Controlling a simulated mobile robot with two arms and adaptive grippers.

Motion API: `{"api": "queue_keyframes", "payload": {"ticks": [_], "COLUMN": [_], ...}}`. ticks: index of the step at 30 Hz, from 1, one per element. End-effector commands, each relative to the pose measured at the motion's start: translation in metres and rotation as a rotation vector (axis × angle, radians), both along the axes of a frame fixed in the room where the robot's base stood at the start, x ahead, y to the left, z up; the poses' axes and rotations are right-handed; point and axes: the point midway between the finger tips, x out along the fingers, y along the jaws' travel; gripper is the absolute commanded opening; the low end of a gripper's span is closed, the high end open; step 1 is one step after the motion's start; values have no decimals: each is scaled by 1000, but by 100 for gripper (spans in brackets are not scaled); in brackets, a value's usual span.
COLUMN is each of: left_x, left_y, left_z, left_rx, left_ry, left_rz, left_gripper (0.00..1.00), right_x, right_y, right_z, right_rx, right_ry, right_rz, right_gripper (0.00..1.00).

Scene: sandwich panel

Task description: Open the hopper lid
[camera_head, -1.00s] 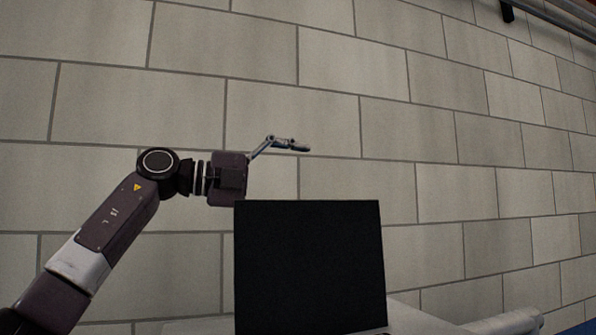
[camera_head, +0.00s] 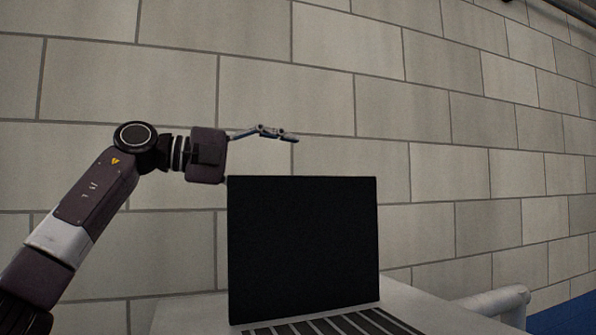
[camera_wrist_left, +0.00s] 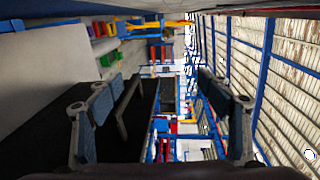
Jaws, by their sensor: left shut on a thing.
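The hopper lid (camera_head: 304,245) is a black square panel standing steeply upright in the head view, over the hopper's slatted grate (camera_head: 335,324). My left gripper (camera_head: 279,133) shows above the lid's top edge, its fingers pointing right. My right gripper is out of view.
A light grey machine body (camera_head: 185,315) surrounds the grate, with a pale pipe (camera_head: 495,300) at its right. A grey block wall (camera_head: 450,130) stands behind. Blue frames and shelving with coloured bins (camera_wrist_left: 105,30) appear farther off in the left wrist view.

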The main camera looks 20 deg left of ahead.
Motion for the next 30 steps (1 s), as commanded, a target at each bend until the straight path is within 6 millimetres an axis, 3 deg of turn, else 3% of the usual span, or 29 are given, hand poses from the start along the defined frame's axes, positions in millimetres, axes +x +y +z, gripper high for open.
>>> {"api": "queue_keyframes", "payload": {"ticks": [1,2,3,30], "left_x": [-7,-8,-9,-40], "left_y": [9,10,12,50], "left_z": [14,13,12,6], "left_rx": [-19,-18,-16,-4], "left_ry": [-21,-19,-18,-9], "left_rz": [7,7,6,-1], "left_gripper": [42,28,27,27], "right_x": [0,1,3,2], "right_y": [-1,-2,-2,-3], "right_z": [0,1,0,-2], "right_rx": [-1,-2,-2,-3], "right_ry": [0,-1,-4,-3], "right_rz": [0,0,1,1], "right_gripper": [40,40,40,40]}}
